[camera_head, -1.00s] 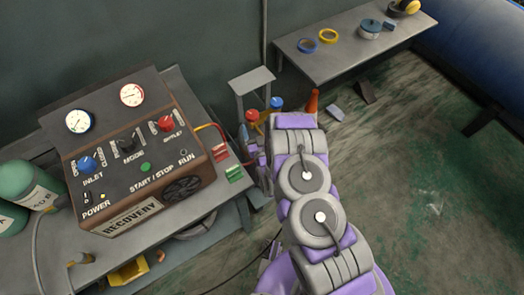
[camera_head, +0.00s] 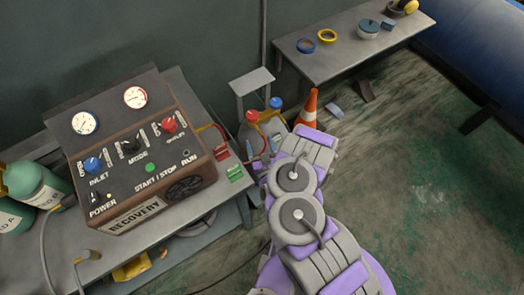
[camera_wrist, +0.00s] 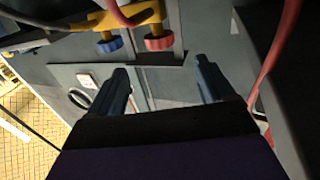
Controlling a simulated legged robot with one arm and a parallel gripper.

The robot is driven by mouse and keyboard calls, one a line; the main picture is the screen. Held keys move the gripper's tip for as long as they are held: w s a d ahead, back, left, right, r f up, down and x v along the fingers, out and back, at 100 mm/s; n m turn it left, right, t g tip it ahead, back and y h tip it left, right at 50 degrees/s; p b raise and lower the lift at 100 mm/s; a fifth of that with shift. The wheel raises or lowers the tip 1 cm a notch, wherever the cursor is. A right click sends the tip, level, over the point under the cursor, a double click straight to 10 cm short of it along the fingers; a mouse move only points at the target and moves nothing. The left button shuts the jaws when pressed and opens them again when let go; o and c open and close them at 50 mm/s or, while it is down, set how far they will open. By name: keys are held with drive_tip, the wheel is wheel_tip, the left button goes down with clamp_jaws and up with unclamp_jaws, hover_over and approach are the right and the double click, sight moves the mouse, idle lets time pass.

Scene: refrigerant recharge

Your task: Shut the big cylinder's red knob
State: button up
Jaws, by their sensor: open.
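A grey cylinder (camera_head: 245,132) stands on the floor beside the bench, with a red knob (camera_head: 252,116) and a blue knob (camera_head: 276,103) at its top. In the wrist view, a yellow fitting (camera_wrist: 138,19) carries a red knob (camera_wrist: 158,42) and a blue knob (camera_wrist: 110,43). My gripper (camera_wrist: 164,77) is open, its two dark-blue fingers apart and nothing between them. The knobs show above the fingertips in that view, apart from them. In the head view, my arm hides part of the cylinder, and the gripper is small and partly hidden beside it.
The recovery machine (camera_head: 150,165) sits on the left bench, with green cylinders (camera_head: 38,185) beside it. An orange cone (camera_head: 309,106) stands close to the arm. A back table (camera_head: 345,42) holds tape rolls. Hoses run near the gripper (camera_wrist: 285,45). Floor at right is clear.

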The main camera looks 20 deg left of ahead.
drive_tip(key=shift+v, duration=1.75)
